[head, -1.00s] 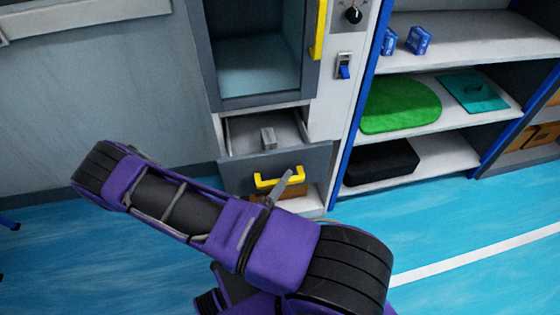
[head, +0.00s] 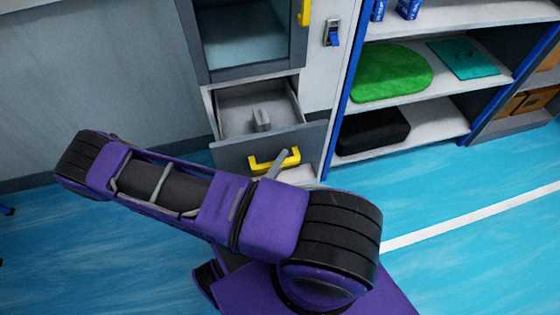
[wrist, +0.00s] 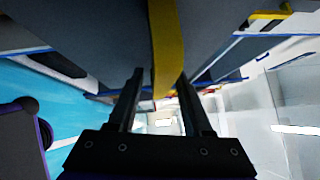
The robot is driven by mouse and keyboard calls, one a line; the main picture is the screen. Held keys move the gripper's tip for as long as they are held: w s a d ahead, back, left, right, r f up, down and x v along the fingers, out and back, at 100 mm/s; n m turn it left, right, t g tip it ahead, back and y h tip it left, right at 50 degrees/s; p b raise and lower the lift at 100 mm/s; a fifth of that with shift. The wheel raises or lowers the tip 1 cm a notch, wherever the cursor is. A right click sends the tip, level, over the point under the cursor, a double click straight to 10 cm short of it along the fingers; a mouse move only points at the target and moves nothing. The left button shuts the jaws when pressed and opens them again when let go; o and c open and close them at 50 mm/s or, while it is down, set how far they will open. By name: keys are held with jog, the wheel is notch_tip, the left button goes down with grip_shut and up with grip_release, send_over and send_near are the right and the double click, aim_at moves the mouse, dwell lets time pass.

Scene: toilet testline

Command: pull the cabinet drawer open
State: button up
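The cabinet drawer (head: 272,141) is a grey-fronted drawer low in the cabinet. It stands well out, and its inside shows in the head view. Its yellow handle (head: 262,163) is on the front. My gripper (head: 282,155) is at the handle, mostly hidden behind my purple arm. In the wrist view the two fingers of my gripper (wrist: 160,74) are apart, with the yellow handle (wrist: 167,45) running between them. The handle lies close to the right finger, and a gap shows on the left.
A small grey block (head: 262,119) is inside the drawer. Above is an open grey compartment (head: 245,45). To the right, a shelf unit (head: 441,122) holds a green mat (head: 390,72) and a black case (head: 372,131). The blue floor (head: 470,260) in front is clear.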

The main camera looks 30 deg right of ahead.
jog(key=shift+a, duration=0.1)
jog(key=v, duration=1.7)
jog(key=shift+b, duration=0.4)
jog(key=shift+a, duration=0.1)
